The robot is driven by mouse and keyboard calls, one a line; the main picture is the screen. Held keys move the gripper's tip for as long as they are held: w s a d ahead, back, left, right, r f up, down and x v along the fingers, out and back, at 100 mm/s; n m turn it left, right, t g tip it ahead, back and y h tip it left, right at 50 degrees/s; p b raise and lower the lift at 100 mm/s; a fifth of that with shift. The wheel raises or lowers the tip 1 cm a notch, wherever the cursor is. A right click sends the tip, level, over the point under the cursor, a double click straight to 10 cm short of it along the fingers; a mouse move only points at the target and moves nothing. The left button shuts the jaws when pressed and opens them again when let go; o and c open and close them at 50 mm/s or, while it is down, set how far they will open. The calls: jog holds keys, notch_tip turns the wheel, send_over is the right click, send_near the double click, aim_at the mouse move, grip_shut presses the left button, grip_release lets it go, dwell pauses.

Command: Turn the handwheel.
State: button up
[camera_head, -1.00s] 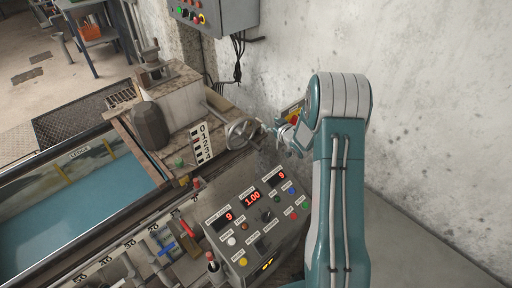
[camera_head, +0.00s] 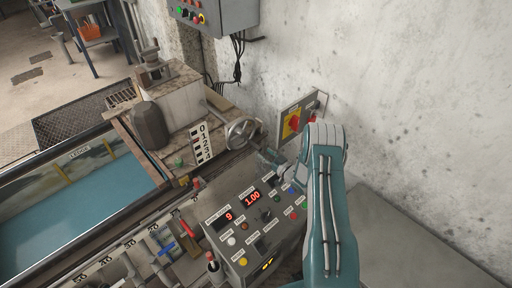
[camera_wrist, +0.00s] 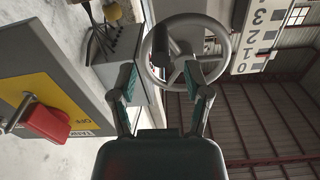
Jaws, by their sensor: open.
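The handwheel (camera_head: 242,131) is a grey metal ring with spokes, mounted beside the numbered scale plate. In the wrist view the handwheel (camera_wrist: 186,52) stands ahead of my gripper, with a dark knob or handle (camera_wrist: 172,38) at its upper left part. My gripper (camera_wrist: 165,88) is open and empty, its two fingers spread, and the lower part of the wheel's rim shows beyond and between the fingertips. In the head view my gripper (camera_head: 264,158) is just below and right of the wheel, partly hidden by my arm. I cannot tell whether it touches the wheel.
A yellow panel with a red rotary switch (camera_head: 293,121) is on the wall right of the wheel; the switch is close on the left in the wrist view (camera_wrist: 48,122). A control console (camera_head: 250,225) with buttons and displays lies below my gripper. A scale plate (camera_head: 202,142) is left of the wheel.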

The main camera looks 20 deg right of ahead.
aim_at(249, 142)
jog(key=x, duration=0.6)
jog(key=shift+s, duration=0.1)
grip_shut()
